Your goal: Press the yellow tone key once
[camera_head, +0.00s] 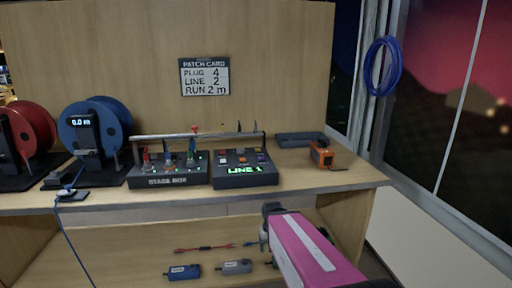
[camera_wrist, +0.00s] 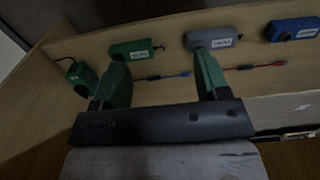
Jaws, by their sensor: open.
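A dark control box (camera_head: 243,182) with a lit green "LINE 1" display stands on the bench. Several small coloured keys sit on its sloped face. They are too small for me to tell which is the yellow tone key. My gripper (camera_head: 270,213) is low in front of the bench edge, below and to the right of the box. In the wrist view my gripper (camera_wrist: 163,78) shows its two green fingers wide apart with nothing between them, facing the lower shelf. The control box is not in the wrist view.
A stage box (camera_head: 168,183) stands left of the control box, with cable reels (camera_head: 95,128) further left. An orange device (camera_head: 321,154) stands to the right. The lower shelf holds a blue adapter (camera_head: 182,271), a grey adapter (camera_head: 234,266) and a red cable (camera_head: 195,249).

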